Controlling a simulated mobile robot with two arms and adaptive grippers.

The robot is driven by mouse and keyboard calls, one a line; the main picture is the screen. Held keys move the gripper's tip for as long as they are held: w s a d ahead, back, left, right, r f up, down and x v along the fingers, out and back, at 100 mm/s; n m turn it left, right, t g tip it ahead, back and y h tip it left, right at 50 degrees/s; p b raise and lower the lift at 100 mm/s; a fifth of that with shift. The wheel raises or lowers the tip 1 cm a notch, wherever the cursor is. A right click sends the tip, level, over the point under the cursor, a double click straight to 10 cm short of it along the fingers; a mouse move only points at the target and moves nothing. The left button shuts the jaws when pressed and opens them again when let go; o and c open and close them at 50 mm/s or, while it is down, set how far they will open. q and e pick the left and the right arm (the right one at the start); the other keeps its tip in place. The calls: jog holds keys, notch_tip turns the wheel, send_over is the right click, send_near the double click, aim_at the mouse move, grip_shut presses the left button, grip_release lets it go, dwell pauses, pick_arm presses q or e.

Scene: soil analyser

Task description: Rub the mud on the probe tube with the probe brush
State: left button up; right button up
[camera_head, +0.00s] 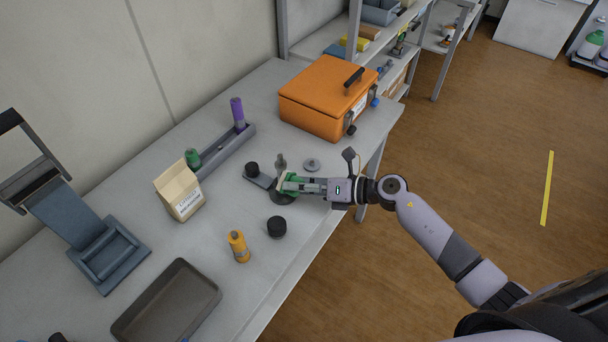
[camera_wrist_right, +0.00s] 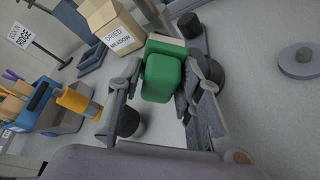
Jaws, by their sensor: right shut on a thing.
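My right gripper (camera_head: 290,186) reaches over the table from the right and is shut on a green block with a pale edge, which looks like the probe brush (camera_wrist_right: 163,75). In the right wrist view my right gripper (camera_wrist_right: 155,100) has a finger on each side of the green block. A grey upright piece (camera_head: 281,161), perhaps the probe tube, rises just behind the gripper from a dark round base (camera_head: 282,198). The gripper hides much of it, and I cannot tell whether the brush touches it. No mud can be made out. My left gripper is out of view.
Close by are a black knob (camera_head: 252,169) on a grey plate, a grey disc (camera_head: 312,165), a black cap (camera_head: 277,227) and an orange bottle (camera_head: 238,246). A paper bag (camera_head: 178,190), an orange case (camera_head: 328,97) and a tray (camera_head: 168,305) stand farther off.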

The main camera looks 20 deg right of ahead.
jog(key=shift+s+a+r, duration=0.1)
jog(key=shift+s+a, duration=0.2)
jog(key=shift+a, duration=0.05)
jog(key=shift+d, duration=0.1)
jog(key=shift+s+d, duration=1.05)
jog(key=shift+s, duration=0.2)
jog(key=shift+s+d, duration=0.8)
jog(key=shift+s, duration=0.25)
jog(key=shift+s+d, duration=0.9)
jog(key=shift+s, duration=0.3)
